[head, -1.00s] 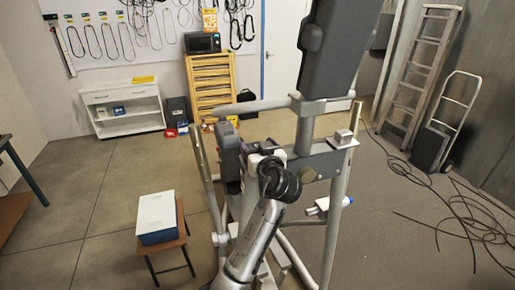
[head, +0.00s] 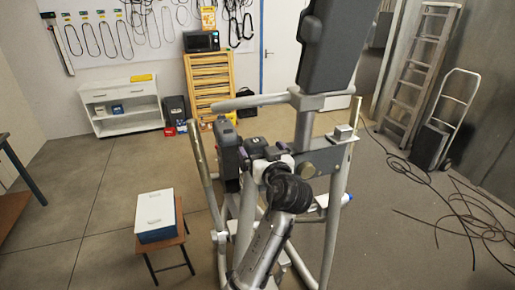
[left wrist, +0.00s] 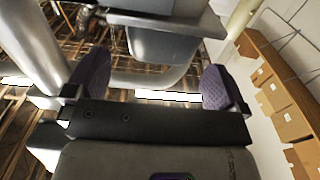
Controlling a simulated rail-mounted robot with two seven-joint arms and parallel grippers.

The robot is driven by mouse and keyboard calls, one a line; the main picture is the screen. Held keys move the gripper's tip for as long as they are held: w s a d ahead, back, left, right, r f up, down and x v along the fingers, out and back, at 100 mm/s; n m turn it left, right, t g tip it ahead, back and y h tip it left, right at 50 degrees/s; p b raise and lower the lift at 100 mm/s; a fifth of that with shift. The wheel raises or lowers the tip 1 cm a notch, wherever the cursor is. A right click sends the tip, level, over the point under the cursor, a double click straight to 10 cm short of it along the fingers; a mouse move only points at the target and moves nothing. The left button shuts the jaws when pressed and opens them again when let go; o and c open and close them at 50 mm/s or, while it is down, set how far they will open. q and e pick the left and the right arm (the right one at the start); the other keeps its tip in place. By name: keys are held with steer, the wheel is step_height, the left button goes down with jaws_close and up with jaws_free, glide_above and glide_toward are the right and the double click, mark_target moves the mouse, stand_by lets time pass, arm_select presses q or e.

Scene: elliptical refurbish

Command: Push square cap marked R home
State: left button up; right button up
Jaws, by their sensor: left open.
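A silver square cap (head: 343,132) sits at the right end of the grey crossbar of the elliptical machine (head: 325,162). No R mark can be read on it from here. My left gripper (head: 265,154) is at the crossbar's left part, to the left of the silver cap and apart from it; my own wrist partly hides it. In the left wrist view its two purple-padded fingers (left wrist: 156,84) are wide apart, with nothing held between them. A grey housing (left wrist: 165,45) of the machine shows beyond the fingers. My right gripper is not in view.
A white and blue box (head: 155,212) stands on a small stool at the lower left. Loose cables (head: 470,215) lie on the right floor near a ladder (head: 418,70) and hand truck (head: 450,115). Machine uprights and handlebars crowd the space around my left arm.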

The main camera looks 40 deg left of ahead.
arm_select(q)
steer(key=b+v, duration=0.2)
steer(key=v, duration=0.7)
steer(key=shift+d, duration=0.1)
stand_by(0.3)
